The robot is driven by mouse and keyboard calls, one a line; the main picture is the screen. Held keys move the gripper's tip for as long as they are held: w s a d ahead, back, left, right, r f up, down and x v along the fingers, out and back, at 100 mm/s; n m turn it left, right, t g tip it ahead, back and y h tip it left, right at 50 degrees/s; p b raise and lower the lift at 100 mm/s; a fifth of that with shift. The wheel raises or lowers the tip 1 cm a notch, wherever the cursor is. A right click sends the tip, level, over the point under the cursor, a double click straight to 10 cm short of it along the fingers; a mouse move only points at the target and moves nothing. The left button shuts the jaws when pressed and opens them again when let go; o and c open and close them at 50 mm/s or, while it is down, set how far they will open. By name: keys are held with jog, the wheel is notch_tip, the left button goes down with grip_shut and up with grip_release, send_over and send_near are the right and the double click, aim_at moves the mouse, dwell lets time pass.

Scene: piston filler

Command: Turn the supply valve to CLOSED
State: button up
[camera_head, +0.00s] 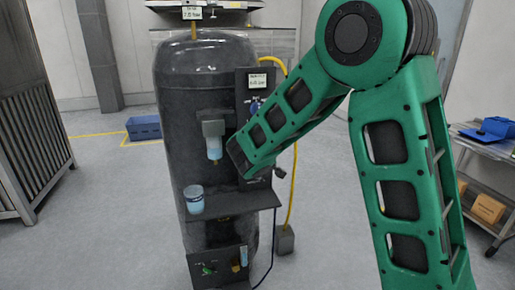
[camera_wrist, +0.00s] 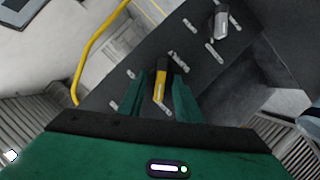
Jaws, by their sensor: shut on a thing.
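In the wrist view a lever with a yellow-and-black handle (camera_wrist: 161,82) sits on a dark panel (camera_wrist: 125,90); I take it for the supply valve. My gripper (camera_wrist: 164,95) has its green fingers on both sides of this handle and is shut on it. The handle runs nearly upright in this view, slightly tilted. In the head view my arm hides the handle and my fingertips, in front of the right side of the dark filler machine (camera_head: 190,100).
A second, silver-grey lever (camera_wrist: 220,24) is on the same panel. A yellow hose (camera_head: 291,190) runs down the right side. Open floor lies to the left.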

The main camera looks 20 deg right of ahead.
jog(key=shift+a+f+n, duration=0.1)
jog(key=shift+f+n, duration=0.05)
jog(key=shift+n, duration=0.25)
jog(key=shift+h, duration=0.4)
jog(key=o, duration=1)
jog(key=shift+o, duration=0.2)
jog(key=v, duration=1)
jog(key=shift+s, duration=0.35)
